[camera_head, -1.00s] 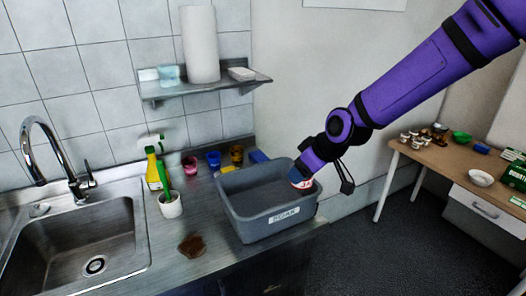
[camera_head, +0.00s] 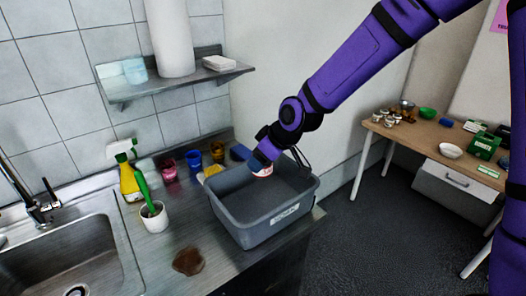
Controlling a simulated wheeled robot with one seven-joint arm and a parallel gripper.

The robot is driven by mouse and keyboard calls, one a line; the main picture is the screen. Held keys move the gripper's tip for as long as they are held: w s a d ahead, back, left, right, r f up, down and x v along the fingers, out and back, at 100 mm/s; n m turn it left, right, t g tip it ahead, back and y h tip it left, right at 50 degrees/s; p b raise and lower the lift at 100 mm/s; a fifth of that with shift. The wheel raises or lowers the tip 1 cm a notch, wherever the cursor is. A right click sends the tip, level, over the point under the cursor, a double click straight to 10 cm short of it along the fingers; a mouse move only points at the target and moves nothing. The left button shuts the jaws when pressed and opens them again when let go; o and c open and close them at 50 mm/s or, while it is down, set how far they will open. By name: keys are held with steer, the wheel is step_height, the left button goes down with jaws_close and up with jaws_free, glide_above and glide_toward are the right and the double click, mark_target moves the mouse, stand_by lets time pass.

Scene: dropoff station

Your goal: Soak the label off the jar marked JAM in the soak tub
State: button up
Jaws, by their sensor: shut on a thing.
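The grey soak tub (camera_head: 238,228) stands on the steel counter, with a white label (camera_head: 286,213) on its front. My gripper (camera_head: 262,163) is at the tub's back part, pointing down. It is shut on a small jar (camera_head: 263,172) with a white and red side, of which only a part shows. The jar appears over the tub's opening near the back wall; I cannot tell whether it touches the grey contents. Its marking is too small to read, and the fingers are largely hidden.
A sink (camera_head: 66,250), brown stain (camera_head: 188,261), brush cup (camera_head: 154,216), spray bottle (camera_head: 130,182) and coloured cups (camera_head: 194,163) are left of the tub. A shelf (camera_head: 175,80) hangs above. A wooden table (camera_head: 430,138) with several small jars stands right, across open floor.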

steer(key=shift+f, duration=6.05)
steer(key=shift+s+d+f, duration=0.2)
steer(key=shift+s+f, duration=0.1)
steer(key=shift+f, duration=0.2)
steer(key=shift+s+d+f, duration=0.25)
steer(key=shift+s+d, duration=0.05)
steer(key=shift+d, duration=0.15)
steer(key=shift+w+a+r, duration=0.35)
steer(key=shift+w+a, duration=0.2)
steer(key=shift+a, duration=0.1)
steer(key=shift+s, duration=0.15)
steer(key=shift+s+d, duration=0.1)
steer(key=shift+s, duration=0.05)
steer(key=shift+a, duration=0.2)
steer(key=shift+d+f, duration=0.1)
steer(key=shift+d, duration=0.2)
